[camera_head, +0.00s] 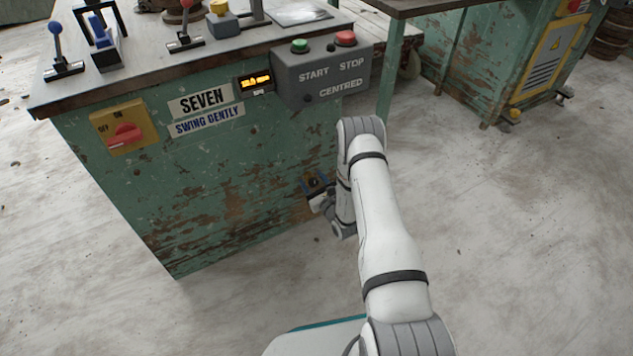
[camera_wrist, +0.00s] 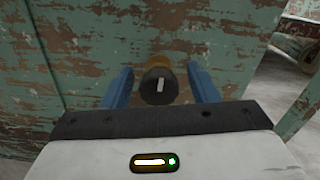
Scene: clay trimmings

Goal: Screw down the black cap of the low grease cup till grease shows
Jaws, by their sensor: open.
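The low grease cup has a black cap (camera_wrist: 158,86) with a white mark on its face. It shows in the wrist view between the two blue fingers of my gripper (camera_wrist: 160,88). A brass-coloured body (camera_wrist: 157,62) shows behind the cap. The fingers stand open on either side with visible gaps to the cap. In the head view my gripper (camera_head: 314,184) is low on the front of the green cabinet, near its right edge. The cap is too small and partly covered there to make out clearly. I see no grease around the cap.
The chipped green cabinet (camera_head: 215,205) carries a START/STOP box (camera_head: 322,72), a yellow switch plate with a red knob (camera_head: 124,133) and a small lit display (camera_head: 256,81). Levers (camera_head: 63,62) stand on its top. Another green machine (camera_head: 490,65) stands at the back right.

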